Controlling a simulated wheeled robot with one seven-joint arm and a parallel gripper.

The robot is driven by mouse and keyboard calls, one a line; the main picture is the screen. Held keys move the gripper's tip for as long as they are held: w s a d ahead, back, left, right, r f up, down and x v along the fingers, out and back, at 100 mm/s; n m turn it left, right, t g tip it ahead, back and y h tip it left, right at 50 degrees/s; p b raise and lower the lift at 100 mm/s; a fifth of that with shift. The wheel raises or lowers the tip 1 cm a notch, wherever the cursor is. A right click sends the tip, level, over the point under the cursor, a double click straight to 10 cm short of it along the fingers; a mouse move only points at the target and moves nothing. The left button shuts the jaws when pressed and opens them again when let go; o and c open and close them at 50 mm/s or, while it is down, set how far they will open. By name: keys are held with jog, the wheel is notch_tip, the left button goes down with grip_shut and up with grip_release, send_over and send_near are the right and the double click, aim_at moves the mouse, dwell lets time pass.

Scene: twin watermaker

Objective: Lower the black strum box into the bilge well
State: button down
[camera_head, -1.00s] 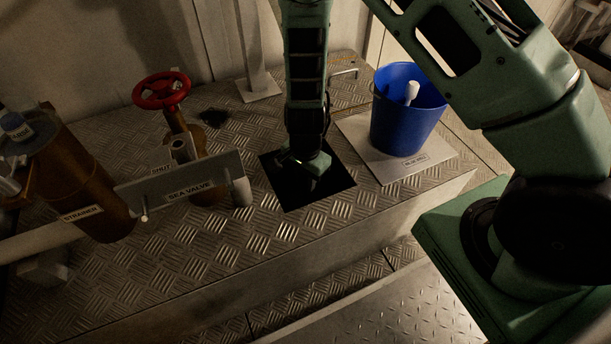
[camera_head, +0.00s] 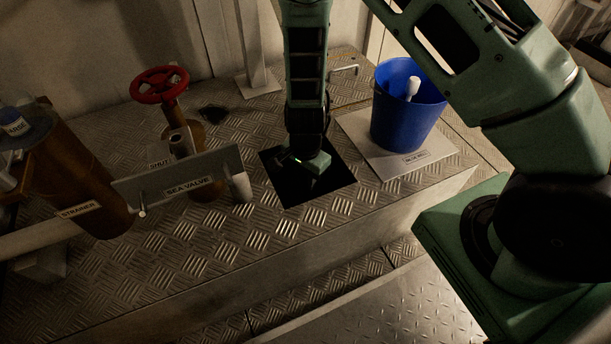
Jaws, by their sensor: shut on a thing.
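The bilge well (camera_head: 325,195) is a dark square opening in the chequered plate deck, in the middle of the head camera view. My gripper (camera_head: 305,172) points down at the opening, over its middle. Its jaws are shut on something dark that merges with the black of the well. The black strum box cannot be made out against the dark opening. How deep it sits, and whether it touches the sides, cannot be told.
A blue bucket (camera_head: 402,118) with a white-handled item stands on a pale plate (camera_head: 440,158) right of the well. Deck in front is clear.

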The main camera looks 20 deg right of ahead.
jog(key=shift+f, duration=0.35)
jog(key=c, duration=1.1)
grip_release()
jog(key=shift+r, duration=0.1)
notch_tip(320, 180, up, 17)
jog(key=p, duration=0.9)
jog(key=shift+r+p, duration=0.15)
jog(key=shift+p, duration=0.2)
jog(key=shift+a, duration=0.1)
